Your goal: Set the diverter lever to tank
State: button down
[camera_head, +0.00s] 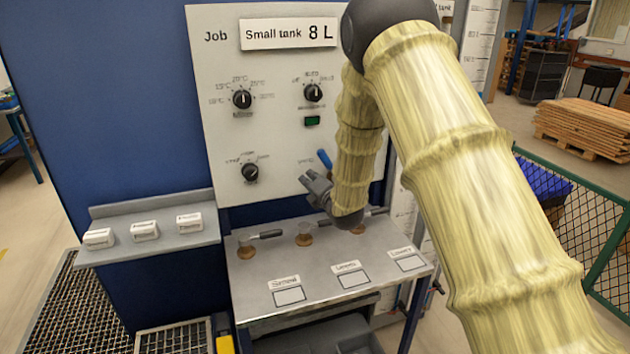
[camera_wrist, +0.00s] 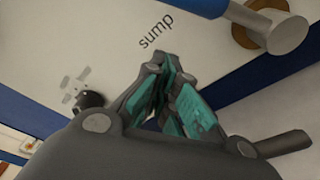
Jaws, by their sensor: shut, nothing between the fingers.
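The diverter lever's blue handle (camera_head: 324,158) sticks out on the right of the white panel, pointing up and left in the head view. Its pivot is hidden behind my arm there. In the wrist view the blue handle (camera_wrist: 195,7) runs along the top to a grey cylindrical hub by a brown disc. The printed word "sump" (camera_wrist: 157,36) is on the panel between handle and gripper. My gripper (camera_head: 309,183) is shut and empty, just below and left of the handle. In the wrist view its teal-padded fingers (camera_wrist: 168,92) are close together, apart from the handle.
Black knobs (camera_head: 242,99) and a green button (camera_head: 312,121) sit on the panel. A shelf with white blocks (camera_head: 145,231) is at left. A green fence (camera_head: 600,235) stands at right.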

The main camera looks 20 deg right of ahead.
aim_at(330, 168)
jog(key=shift+w+a, duration=0.1)
jog(key=shift+w, duration=0.55)
jog(key=shift+w+r+p, duration=0.2)
jog(key=shift+w+p, duration=0.1)
jog(key=shift+p, duration=0.1)
jog(key=shift+s+d+r+p, duration=0.1)
jog(key=shift+d+r+p, duration=0.15)
jog(key=shift+d, duration=0.3)
jog(key=shift+s+d+r+p, duration=0.2)
jog(key=shift+d+p, duration=0.1)
jog(key=shift+d, duration=0.25)
jog(key=shift+s+d+r+p, duration=0.1)
jog(key=shift+d+r+p, duration=0.15)
jog(key=shift+d, duration=0.3)
